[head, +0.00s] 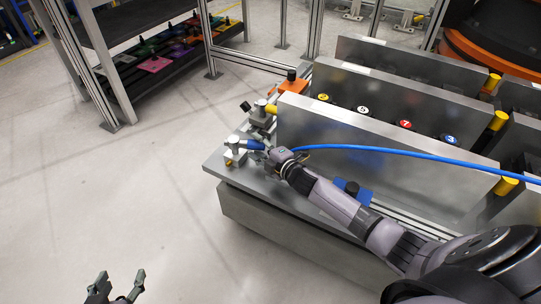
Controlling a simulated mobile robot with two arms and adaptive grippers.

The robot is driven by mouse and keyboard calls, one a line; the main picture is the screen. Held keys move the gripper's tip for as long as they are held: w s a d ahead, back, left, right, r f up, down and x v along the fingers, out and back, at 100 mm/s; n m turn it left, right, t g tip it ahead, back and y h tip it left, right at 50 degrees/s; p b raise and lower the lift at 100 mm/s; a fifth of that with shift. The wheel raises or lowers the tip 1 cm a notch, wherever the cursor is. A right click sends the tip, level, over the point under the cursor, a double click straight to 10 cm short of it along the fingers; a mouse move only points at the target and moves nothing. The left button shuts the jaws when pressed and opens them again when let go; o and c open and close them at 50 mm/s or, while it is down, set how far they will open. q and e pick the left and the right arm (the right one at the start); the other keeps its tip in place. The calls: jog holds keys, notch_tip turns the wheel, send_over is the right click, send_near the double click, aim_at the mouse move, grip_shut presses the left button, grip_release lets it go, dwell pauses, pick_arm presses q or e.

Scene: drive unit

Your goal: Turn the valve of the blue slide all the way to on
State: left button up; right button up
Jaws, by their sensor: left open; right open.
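The valve with the blue handle (252,145) sits at the near left corner of the metal drive unit. Its metal body (235,156) stands on the plate, and the handle points right, toward my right gripper. My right gripper (267,152) is at the right end of this handle, jaws open; its fingers are small and partly hidden, so I cannot tell whether they touch it. A blue slide block (365,196) with a dark knob shows behind my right forearm, partly hidden. My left gripper (117,286) is open and empty above the floor at the bottom left.
Another valve with a yellow-orange handle (271,109) and an orange block (293,86) stand farther back. Tall metal plates (372,142) rise beside my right gripper. A blue hose (420,154) crosses the near plate. A shelf rack (150,50) stands back left; floor between is clear.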

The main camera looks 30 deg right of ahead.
jog(key=v, duration=1)
jog(key=shift+s, duration=0.15)
jog(key=shift+a, duration=0.1)
jog(key=shift+c, duration=0.5)
